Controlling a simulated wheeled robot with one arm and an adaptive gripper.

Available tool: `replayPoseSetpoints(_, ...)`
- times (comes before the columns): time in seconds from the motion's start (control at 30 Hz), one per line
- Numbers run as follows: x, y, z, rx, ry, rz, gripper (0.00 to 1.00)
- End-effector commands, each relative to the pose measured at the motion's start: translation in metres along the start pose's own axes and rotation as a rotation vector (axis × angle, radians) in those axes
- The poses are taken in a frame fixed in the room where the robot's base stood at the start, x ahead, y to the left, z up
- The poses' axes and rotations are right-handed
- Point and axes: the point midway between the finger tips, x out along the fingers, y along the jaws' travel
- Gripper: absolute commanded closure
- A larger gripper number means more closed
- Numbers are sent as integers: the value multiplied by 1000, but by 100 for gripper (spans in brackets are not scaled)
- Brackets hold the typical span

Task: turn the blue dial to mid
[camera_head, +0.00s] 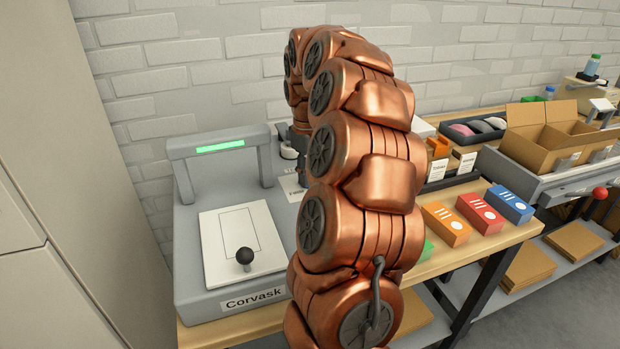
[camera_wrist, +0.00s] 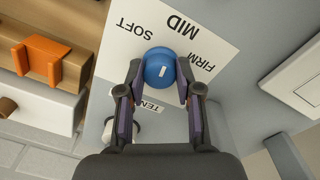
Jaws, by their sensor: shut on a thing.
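The blue dial (camera_wrist: 160,66) sits between the two fingers of my gripper (camera_wrist: 159,78) in the wrist view. The fingers are shut on it from both sides. A short white mark shows on the dial's face; I cannot tell for sure which label it points to. A white label plate (camera_wrist: 205,60) beside the dial reads SOFT, MID and FIRM, upside down in this view, with MID between the other two.
The dial belongs to a grey machine (camera_head: 184,268) marked Corvask, with a black-knobbed white plate (camera_head: 212,275) and a green-lit bar (camera_head: 220,147). An orange holder (camera_wrist: 40,62) is near the dial in the wrist view. Coloured boxes (camera_head: 480,214) stand on the bench to the right.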

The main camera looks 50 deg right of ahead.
Motion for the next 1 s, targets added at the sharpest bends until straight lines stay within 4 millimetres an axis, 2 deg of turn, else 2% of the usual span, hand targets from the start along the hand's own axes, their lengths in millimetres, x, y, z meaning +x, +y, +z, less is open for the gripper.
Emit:
replayPoseSetpoints(0.33, 2, 0, 1, 130, -8, -1, 100)
replayPoseSetpoints(0.87, 1, 0, 1, 148, -8, -1, 100)
replayPoseSetpoints(0.9, 1, 0, 1, 148, -8, -1, 62)
replayPoseSetpoints(1.0, 0, 0, 0, 148, -8, -1, 51)
